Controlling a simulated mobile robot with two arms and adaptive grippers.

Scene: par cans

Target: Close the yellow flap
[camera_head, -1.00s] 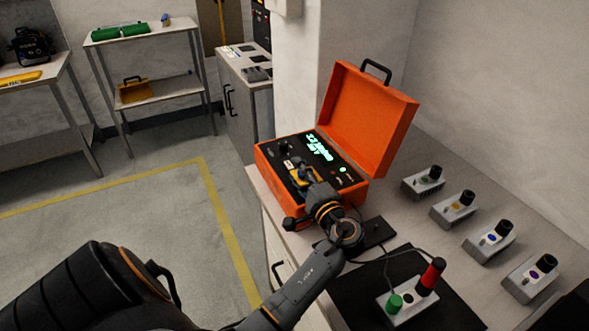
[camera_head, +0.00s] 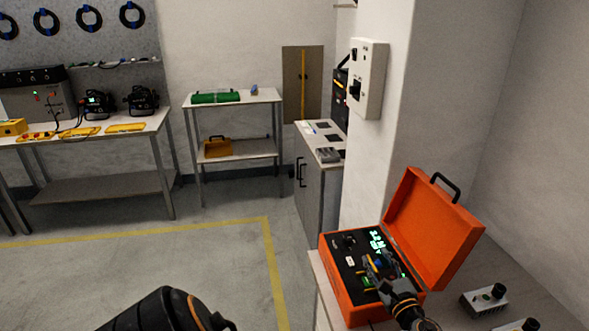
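An orange case (camera_head: 340,295) stands open on the counter at the lower right, its lid (camera_head: 430,230) tilted up behind it. Its dark panel (camera_head: 345,247) carries a lit green display (camera_head: 377,240) and small controls. A small green patch (camera_head: 367,283) shows beside the fingers. I cannot make out the yellow flap clearly; the gripper covers that area.
Grey control boxes (camera_head: 484,301) stand on the counter right of the case. A white pillar (camera_head: 400,120) with a wall box (camera_head: 367,80) rises behind it. A grey cabinet (camera_head: 312,185) stands beyond. The floor to the left is clear.

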